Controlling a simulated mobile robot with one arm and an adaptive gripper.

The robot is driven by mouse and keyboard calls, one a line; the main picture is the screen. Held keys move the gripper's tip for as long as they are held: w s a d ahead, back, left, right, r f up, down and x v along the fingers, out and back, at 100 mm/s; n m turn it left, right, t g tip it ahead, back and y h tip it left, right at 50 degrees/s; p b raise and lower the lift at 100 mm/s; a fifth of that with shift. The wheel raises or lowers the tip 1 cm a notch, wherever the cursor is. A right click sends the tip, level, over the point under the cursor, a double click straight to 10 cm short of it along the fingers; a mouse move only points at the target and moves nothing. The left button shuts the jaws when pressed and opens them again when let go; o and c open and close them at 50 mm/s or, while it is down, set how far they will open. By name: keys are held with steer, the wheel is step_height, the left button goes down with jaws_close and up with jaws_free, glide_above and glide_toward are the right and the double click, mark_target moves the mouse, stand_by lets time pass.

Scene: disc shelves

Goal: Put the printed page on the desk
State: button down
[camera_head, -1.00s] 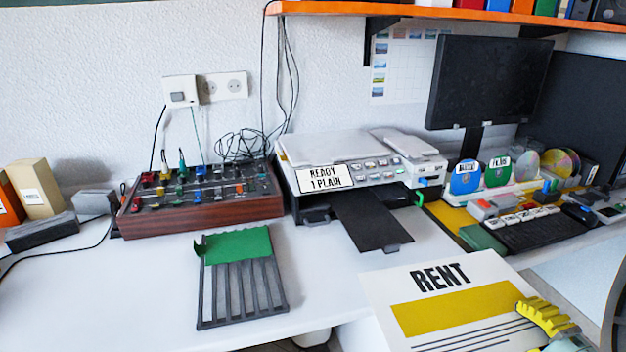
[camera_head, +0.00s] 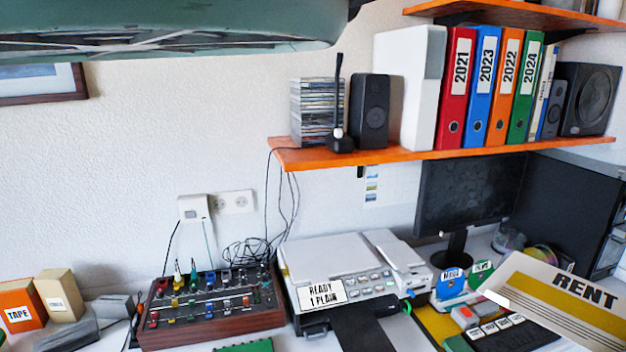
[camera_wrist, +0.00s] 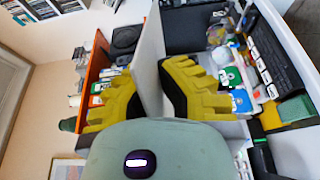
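The printed page (camera_head: 560,300) is a white sheet with the word RENT, a yellow band and thin lines. In the head view it is tilted at the lower right, in front of the keyboard and monitor, and its right part is cut off. In the wrist view the page (camera_wrist: 152,40) shows nearly edge-on between the yellow fingers of my gripper (camera_wrist: 148,76), which is shut on it. My gripper is out of the head view. The white desk (camera_head: 290,343) shows only as a strip along the bottom; its front is out of view.
A mixer (camera_head: 215,305) and a printer (camera_head: 345,270) with a dark tray stand on the desk. A monitor (camera_head: 470,195), keyboard (camera_head: 500,335) and disc holder (camera_head: 455,285) are at right. An orange shelf (camera_head: 400,158) with binders and speakers hangs above. My arm covers the upper left.

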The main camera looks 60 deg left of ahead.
steer(key=shift+m+h, duration=0.5)
steer(key=shift+h, duration=0.3)
steer(key=r, duration=0.1)
steer(key=d+r+p, duration=0.1)
steer(key=r, duration=0.1)
steer(key=shift+d+r, duration=0.3)
steer(key=shift+d, duration=0.1)
steer(key=s+r+p, duration=0.1)
steer(key=r+p, duration=1.7)
steer(key=r, duration=0.1)
steer(key=s+r+p, duration=0.2)
steer(key=r+p, duration=1.6)
steer(key=r, duration=0.1)
steer(key=shift+s+a+p, duration=0.15)
steer(key=shift+s+p, duration=0.15)
steer(key=shift+p, duration=0.05)
steer(key=shift+f, duration=0.2)
